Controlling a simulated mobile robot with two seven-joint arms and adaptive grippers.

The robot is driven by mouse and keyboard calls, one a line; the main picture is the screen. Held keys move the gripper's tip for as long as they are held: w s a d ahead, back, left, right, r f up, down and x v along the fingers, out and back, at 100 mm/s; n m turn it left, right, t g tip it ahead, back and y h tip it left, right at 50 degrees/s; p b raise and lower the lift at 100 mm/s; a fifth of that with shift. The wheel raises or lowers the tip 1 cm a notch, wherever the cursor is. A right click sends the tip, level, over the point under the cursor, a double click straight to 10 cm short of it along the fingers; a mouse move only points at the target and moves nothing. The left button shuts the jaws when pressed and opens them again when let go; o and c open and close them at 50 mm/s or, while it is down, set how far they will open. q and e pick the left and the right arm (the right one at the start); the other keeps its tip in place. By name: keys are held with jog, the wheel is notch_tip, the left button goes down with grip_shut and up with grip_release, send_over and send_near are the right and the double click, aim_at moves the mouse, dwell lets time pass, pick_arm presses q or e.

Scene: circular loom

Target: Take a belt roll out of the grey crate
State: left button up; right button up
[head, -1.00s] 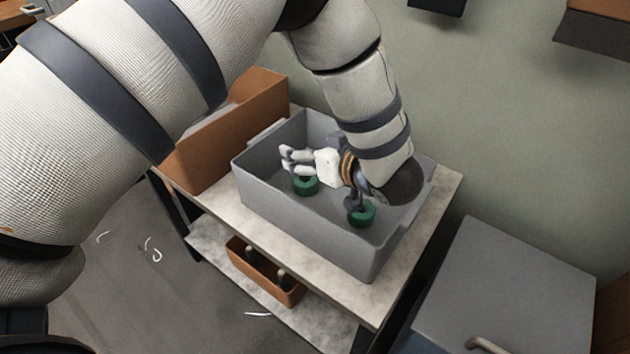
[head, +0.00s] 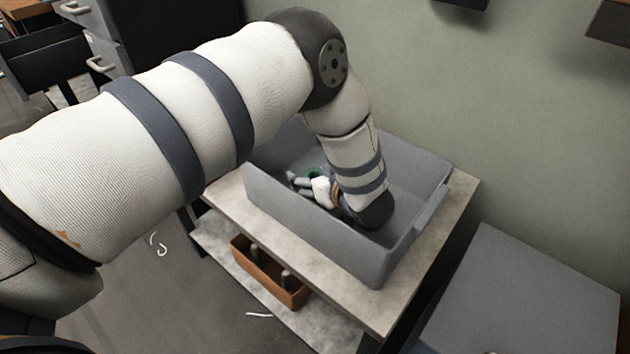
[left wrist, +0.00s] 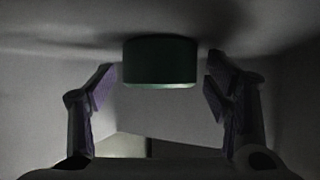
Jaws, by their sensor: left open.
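The grey crate (head: 375,262) stands on a table. My left arm reaches down into it from above. My left gripper (head: 304,187) is low inside the crate, open. A green belt roll (head: 315,171) shows partly just behind the gripper, in the crate. In the left wrist view a dark green roll (left wrist: 160,62) sits between the tips of the two spread fingers of my left gripper (left wrist: 161,80), with a gap on each side. Any other roll in the crate is hidden by my arm and the crate wall. My right gripper is out of view.
The table (head: 405,292) has a narrow bare strip in front of the crate. A brown bin (head: 268,276) sits on the lower shelf. A grey cabinet (head: 530,290) stands at the right. A wall is behind the crate.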

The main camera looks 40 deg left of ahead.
pick_arm(q)
jog(key=shift+c, duration=0.6)
jog(key=c, duration=1.2)
